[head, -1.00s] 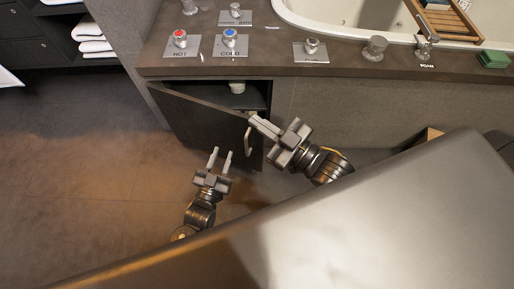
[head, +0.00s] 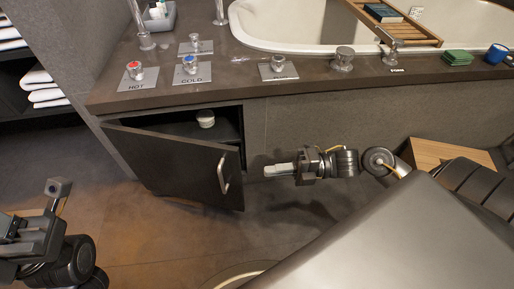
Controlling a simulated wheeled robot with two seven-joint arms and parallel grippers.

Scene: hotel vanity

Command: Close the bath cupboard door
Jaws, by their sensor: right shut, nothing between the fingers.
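The bath cupboard door (head: 175,163) is dark and hinged at its left. It stands partly open, its free right edge swung out from the cupboard opening (head: 228,125). A silver handle (head: 223,175) is near that edge. My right gripper (head: 267,171) is shut and empty. It points left, a short way right of the door's free edge and handle, with a visible gap. My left gripper (head: 52,192) is at the lower left, well away from the door. One finger shows clearly; its jaw opening is hard to make out.
A white container (head: 205,119) stands inside the cupboard. The stone counter (head: 225,90) with tap knobs and a bathtub (head: 290,38) lies above. A wooden box (head: 440,154) is at the right. The floor before the door is clear.

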